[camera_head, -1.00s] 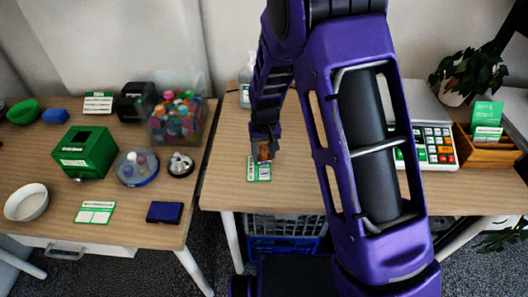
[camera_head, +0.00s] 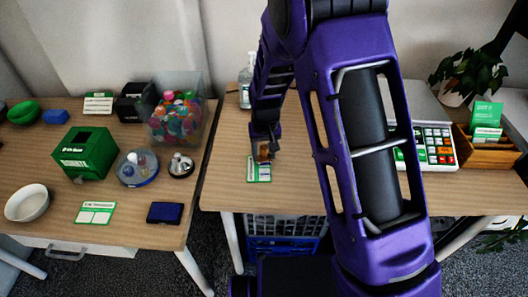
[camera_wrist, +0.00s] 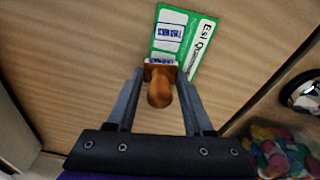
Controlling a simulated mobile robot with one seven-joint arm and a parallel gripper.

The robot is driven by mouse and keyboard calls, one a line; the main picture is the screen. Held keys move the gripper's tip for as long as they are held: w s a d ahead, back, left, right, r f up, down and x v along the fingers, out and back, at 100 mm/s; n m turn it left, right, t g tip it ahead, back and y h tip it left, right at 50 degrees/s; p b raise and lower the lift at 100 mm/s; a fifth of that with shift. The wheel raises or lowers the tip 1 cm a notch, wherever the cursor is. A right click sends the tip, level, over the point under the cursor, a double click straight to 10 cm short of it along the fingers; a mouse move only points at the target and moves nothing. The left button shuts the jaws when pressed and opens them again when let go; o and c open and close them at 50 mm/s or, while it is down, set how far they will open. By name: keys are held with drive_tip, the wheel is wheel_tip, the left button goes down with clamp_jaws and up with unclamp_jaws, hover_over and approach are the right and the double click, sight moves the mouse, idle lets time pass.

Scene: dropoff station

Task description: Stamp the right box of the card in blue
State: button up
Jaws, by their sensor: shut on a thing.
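My gripper (camera_wrist: 158,100) is shut on a stamp with a brown wooden handle (camera_wrist: 160,92); the stamp also shows in the head view (camera_head: 264,152). It is at the near edge of a green and white card (camera_wrist: 200,42) in the wrist view, covering part of it. The card lies on the right table, just below my gripper in the head view (camera_head: 259,176). One white box on the card bears a blue printed mark (camera_wrist: 169,38). Blue print also shows right beside the stamp, partly hidden. I cannot tell whether the stamp touches the card.
On the left table are a blue ink pad (camera_head: 165,213), another card (camera_head: 95,213), a green box (camera_head: 85,153), a round stamp holder (camera_head: 138,170) and a clear bin (camera_head: 175,118). A keypad machine (camera_head: 437,148) stands right of my arm. Table around the card is clear.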

drive_tip(key=shift+r+p, duration=1.95)
drive_tip(key=shift+r, duration=1.4)
